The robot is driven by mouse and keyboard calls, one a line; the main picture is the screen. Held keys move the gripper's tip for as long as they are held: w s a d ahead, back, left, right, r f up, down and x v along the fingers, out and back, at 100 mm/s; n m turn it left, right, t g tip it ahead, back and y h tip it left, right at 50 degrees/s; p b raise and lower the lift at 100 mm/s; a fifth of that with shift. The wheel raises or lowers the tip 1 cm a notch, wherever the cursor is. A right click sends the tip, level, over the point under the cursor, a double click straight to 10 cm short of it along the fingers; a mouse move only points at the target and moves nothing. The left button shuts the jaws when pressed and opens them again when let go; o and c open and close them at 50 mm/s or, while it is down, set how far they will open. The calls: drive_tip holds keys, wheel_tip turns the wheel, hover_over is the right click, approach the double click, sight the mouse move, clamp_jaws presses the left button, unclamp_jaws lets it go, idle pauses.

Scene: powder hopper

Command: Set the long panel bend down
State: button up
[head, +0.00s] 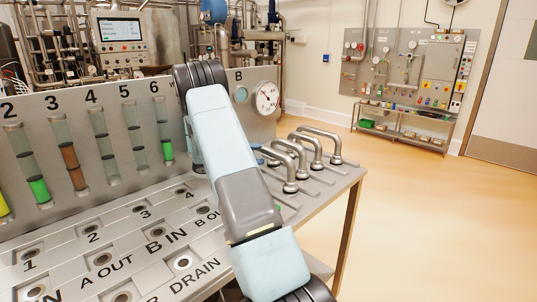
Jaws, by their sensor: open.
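Several bent metal tubes stand in a row at the right end of the grey panel table (110,215). One is the front bend (291,170), with another bend (315,148) behind it. Their feet rest on the slotted table top. I cannot tell which of them is the long panel bend. My pale blue and grey arm crosses the middle of the view and hides part of the table and the left ends of the bends. My gripper does not show; it is hidden behind the arm or out of frame.
The table top has labelled round ports, including the DRAIN port (183,262). An upright panel with numbered sight tubes (72,166) and a gauge (267,97) stands behind it. A pipe board (408,65) hangs on the far wall. The floor at the right is clear.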

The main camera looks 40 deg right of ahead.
drive_tip(key=r+v, duration=0.1)
drive_tip(key=v, duration=0.5)
drive_tip(key=s+a+r+m+t+y, duration=0.75)
drive_tip(key=s+a+r+m, duration=0.4)
drive_tip(key=s, duration=0.35)
drive_tip(key=s+a+r+m+t+y, duration=0.2)
drive_tip(key=s+a+m+t+y, duration=0.1)
drive_tip(key=s+a+m+t, duration=0.2)
drive_tip(key=s+a+r+m+t+y, duration=0.2)
drive_tip(key=s+a+m+t+y, duration=0.2)
drive_tip(key=s+a+m, duration=0.5)
drive_tip(key=s+a+t, duration=0.1)
drive_tip(key=s+a, duration=0.3)
drive_tip(key=shift+s+r+m+t, duration=0.25)
drive_tip(key=shift+m+t, duration=0.1)
drive_tip(key=shift+y, duration=0.25)
